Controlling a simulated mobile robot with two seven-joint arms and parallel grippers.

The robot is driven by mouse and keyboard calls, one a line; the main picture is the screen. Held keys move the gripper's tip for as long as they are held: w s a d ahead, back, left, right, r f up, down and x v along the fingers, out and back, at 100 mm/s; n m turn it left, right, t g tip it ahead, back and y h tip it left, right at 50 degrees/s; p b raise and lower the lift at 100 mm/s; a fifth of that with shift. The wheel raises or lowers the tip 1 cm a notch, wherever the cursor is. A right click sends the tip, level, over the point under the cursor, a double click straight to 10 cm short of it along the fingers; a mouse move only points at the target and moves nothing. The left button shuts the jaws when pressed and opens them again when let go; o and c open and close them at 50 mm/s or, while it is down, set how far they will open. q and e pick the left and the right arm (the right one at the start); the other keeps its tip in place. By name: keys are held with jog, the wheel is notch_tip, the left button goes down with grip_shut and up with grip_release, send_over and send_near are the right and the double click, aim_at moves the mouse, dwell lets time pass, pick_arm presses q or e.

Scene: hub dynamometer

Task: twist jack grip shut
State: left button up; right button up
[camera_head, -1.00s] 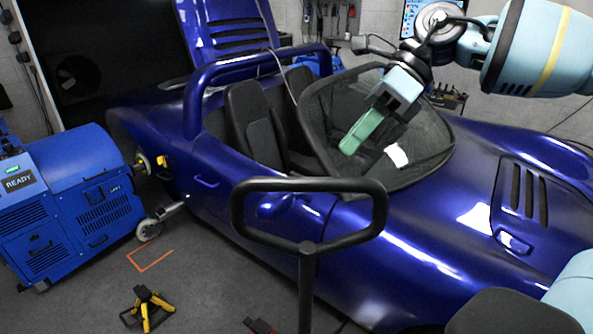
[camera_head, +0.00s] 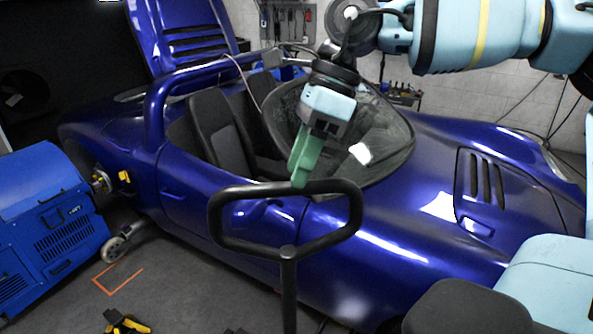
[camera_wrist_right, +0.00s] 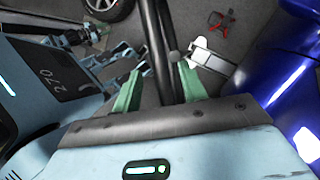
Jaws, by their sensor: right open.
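The jack grip, a black looped handle on an upright post (camera_head: 289,300), stands in front of the car; its loop (camera_head: 228,247) is in the lower middle of the head view. My right gripper (camera_head: 301,172) points down with open green fingers, its tips at the loop's top bar. In the right wrist view, the right gripper (camera_wrist_right: 159,85) is open, and a dark bar (camera_wrist_right: 152,40) shows between its fingers. I cannot tell whether the fingers touch the bar. The foot of the jack is out of the head view.
The dark blue open car (camera_head: 400,225) stands close behind the handle. A blue dynamometer unit (camera_head: 60,240) is at its left. A yellow and black stand (camera_head: 124,322) is on the floor, near an orange floor mark (camera_head: 110,285).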

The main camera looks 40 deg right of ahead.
jog(key=shift+x, duration=1.1)
grip_shut()
